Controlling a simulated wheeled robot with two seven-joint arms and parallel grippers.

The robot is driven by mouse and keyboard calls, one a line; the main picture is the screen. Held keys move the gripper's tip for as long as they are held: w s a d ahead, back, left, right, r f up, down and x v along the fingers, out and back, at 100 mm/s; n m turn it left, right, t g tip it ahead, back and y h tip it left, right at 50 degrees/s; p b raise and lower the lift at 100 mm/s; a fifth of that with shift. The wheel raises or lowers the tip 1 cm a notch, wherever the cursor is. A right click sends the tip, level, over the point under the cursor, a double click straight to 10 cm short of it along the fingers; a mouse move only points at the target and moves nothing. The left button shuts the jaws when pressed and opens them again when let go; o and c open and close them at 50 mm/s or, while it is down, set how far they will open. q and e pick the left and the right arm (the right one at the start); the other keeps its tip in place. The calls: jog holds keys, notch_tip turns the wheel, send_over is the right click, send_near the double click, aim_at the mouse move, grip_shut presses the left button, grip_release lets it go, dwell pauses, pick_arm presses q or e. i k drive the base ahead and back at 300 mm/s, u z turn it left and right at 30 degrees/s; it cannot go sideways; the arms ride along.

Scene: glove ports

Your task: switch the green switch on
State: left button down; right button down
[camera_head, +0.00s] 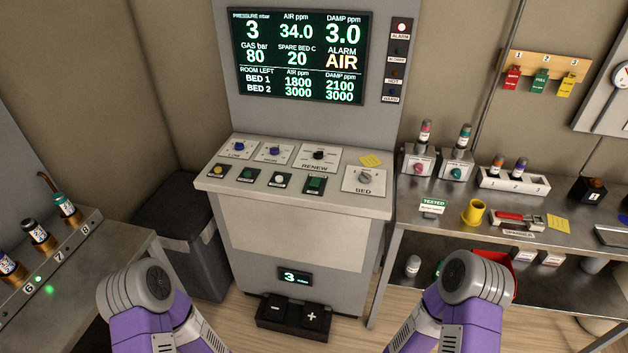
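A grey console (300,240) stands in the middle, with several controls on its sloping top. Two green controls show in its front row: a small dark green one (247,174) at the left and a larger green one (316,184) at the right. I cannot tell which one is the green switch, nor whether either is on. Neither of my grippers is in view. Only purple links and grey joints of my two arms show at the bottom, below the console top and apart from it.
A yellow button (217,171), a white button (279,179) and a grey BED knob (364,178) share the console top. A screen (300,56) reads ALARM AIR. A foot pedal box (293,321) lies at the base. A metal bench (470,215) stands right.

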aim_at(315, 182)
jog(key=u, duration=0.7)
jog(key=i, duration=0.65)
